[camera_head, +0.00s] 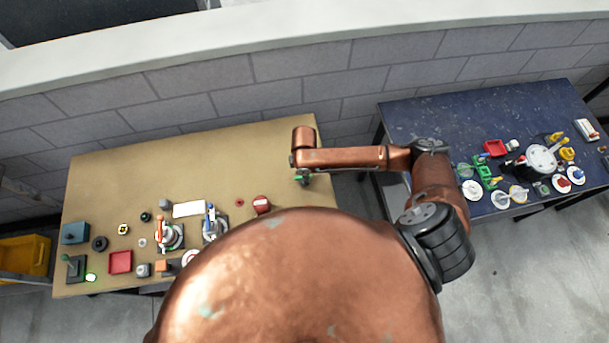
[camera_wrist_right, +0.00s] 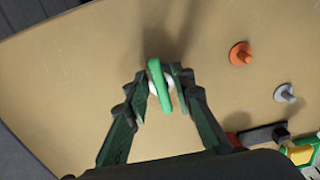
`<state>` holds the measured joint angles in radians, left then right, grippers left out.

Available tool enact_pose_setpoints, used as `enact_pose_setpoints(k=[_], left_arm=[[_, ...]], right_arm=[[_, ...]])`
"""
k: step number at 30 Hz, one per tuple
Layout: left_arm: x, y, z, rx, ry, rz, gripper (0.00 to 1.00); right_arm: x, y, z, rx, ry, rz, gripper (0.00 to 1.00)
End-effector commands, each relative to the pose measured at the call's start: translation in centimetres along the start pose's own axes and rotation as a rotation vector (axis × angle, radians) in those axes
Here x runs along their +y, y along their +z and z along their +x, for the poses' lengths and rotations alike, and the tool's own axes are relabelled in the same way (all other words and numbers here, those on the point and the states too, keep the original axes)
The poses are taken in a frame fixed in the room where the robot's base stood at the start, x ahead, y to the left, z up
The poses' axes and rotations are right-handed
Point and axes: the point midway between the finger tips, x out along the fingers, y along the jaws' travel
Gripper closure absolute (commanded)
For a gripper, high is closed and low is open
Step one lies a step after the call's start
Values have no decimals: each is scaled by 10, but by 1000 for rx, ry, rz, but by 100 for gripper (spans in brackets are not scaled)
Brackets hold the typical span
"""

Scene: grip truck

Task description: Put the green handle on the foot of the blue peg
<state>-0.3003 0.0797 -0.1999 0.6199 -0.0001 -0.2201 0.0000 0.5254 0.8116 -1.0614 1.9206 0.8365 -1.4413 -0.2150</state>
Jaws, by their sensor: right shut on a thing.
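A green handle (camera_wrist_right: 160,85) stands between the fingertips of my right gripper (camera_wrist_right: 159,88) in the right wrist view, with a white round part showing behind it. The right gripper is shut on this handle and is over the tan table. In the head view the right gripper (camera_head: 302,176) shows small near the table's right edge, with green at its tip. A blue peg (camera_head: 210,217) rises from a dark base on the table, left of the gripper; its foot is too small to make out clearly. My left gripper is not in view.
The tan table (camera_head: 120,180) also holds an orange peg stand (camera_head: 164,236), a red cylinder (camera_head: 262,204), a red tray (camera_head: 120,262) and several small parts. A dark blue table (camera_head: 440,118) with more parts stands at right. The tan table's back is clear.

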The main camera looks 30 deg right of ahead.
Motion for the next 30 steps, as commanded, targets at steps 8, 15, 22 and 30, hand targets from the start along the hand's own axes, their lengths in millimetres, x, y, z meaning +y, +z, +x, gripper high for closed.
enact_pose_setpoints(k=[8, 15, 22, 30], left_arm=[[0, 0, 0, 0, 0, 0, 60], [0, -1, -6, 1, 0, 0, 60], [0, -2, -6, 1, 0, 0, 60], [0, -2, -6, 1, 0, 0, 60]], right_arm=[[0, 0, 0, 0, 1, 0, 100], [0, -1, 2, 1, 0, -1, 100], [1, 0, 4, 0, 1, -1, 100], [0, 0, 5, 0, 1, -1, 100]])
